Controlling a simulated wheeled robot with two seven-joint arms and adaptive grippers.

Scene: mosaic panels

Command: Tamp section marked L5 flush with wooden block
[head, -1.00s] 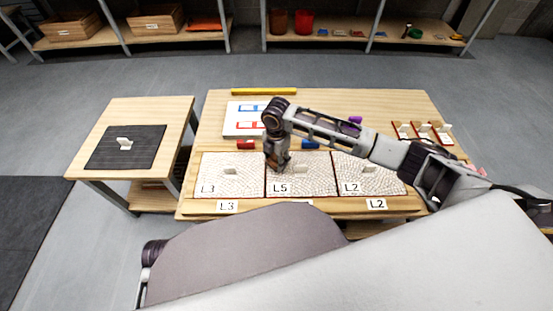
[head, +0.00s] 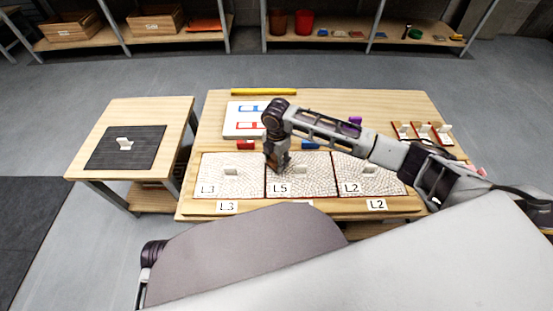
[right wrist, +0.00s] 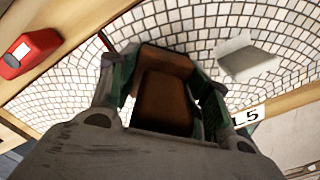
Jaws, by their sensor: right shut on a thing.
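The L5 panel (head: 318,181), a pale mosaic of small tiles with a light upright tab, is the middle of three panels on the table. It also fills much of the right wrist view (right wrist: 285,50). My right gripper (head: 277,166) is over its left part, near the seam with the L3 panel (head: 215,177). The right gripper is shut on a brown wooden block (right wrist: 165,100), seen between the fingers in the right wrist view. The block's underside is hidden, so I cannot tell whether it touches the tiles. My left gripper is not in view.
The L2 panel (head: 385,182) lies to the right of L5. A red piece (head: 245,145) and a blue piece (head: 311,145) lie behind the panels. Small tabbed holders (head: 423,131) stand at the back right. A side table (head: 178,112) with a dark mat is at left.

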